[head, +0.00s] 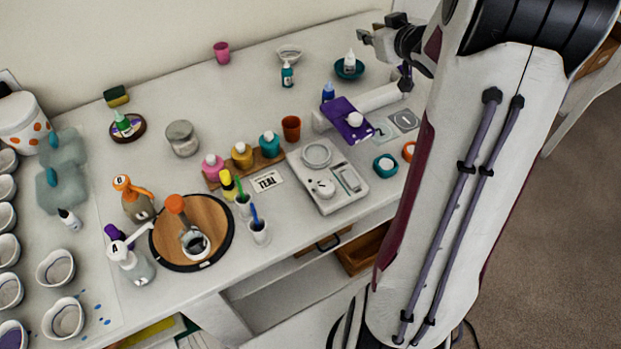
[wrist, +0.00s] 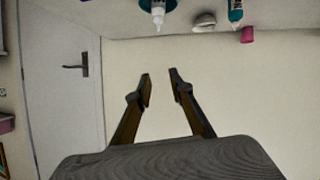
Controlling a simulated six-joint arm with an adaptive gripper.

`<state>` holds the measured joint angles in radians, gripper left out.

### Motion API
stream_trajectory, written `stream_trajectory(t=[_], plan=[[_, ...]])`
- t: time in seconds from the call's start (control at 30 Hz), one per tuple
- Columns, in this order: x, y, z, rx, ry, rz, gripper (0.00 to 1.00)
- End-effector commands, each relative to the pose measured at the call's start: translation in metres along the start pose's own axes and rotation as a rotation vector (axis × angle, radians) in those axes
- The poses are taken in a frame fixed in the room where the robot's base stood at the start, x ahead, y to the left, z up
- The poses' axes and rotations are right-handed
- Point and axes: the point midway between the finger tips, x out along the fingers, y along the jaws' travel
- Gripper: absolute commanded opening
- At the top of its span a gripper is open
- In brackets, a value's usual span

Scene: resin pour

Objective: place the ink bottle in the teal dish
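The teal dish (head: 358,72) stands at the back right of the table, and its edge shows at the top of the wrist view (wrist: 143,5). A small white bottle (head: 349,61) with a pointed tip is upright in the dish; it also shows in the wrist view (wrist: 158,13). A teal bottle (head: 288,76) with a pale tip stands left of the dish, and a blue bottle (head: 328,93) stands in front of it. No readable label shows which is the ink bottle. My gripper (wrist: 161,84) is open and empty, apart from the dish and bottles.
A white bowl (head: 289,53) and pink cup (head: 222,53) stand at the back. A purple item (head: 342,116), a scale (head: 349,187) and an orange cup (head: 291,128) are nearer the front. The back middle is mostly clear.

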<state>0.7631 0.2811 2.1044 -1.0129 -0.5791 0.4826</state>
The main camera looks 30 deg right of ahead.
Motion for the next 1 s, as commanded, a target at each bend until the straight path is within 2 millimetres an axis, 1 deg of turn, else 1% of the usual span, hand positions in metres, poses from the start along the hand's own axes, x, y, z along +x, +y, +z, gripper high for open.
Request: stream_trajectory(t=[0.03,0.13,0.3,0.43,0.57,0.73,0.87,1.0], plan=[[-0.006,-0.006,-0.01,-0.01,-0.006,0.018,0.21],[-0.019,-0.015,-0.022,-0.019,-0.031,0.058,0.21],[-0.044,-0.033,-0.037,-0.024,-0.078,0.111,0.21],[-0.067,-0.05,-0.043,-0.02,-0.116,0.14,0.21],[-0.092,-0.068,-0.044,-0.009,-0.16,0.157,0.21],[-0.126,-0.096,-0.04,0.006,-0.22,0.158,0.21],[-0.154,-0.119,-0.032,0.022,-0.271,0.143,0.21],[-0.185,-0.146,-0.019,0.038,-0.329,0.113,0.21]])
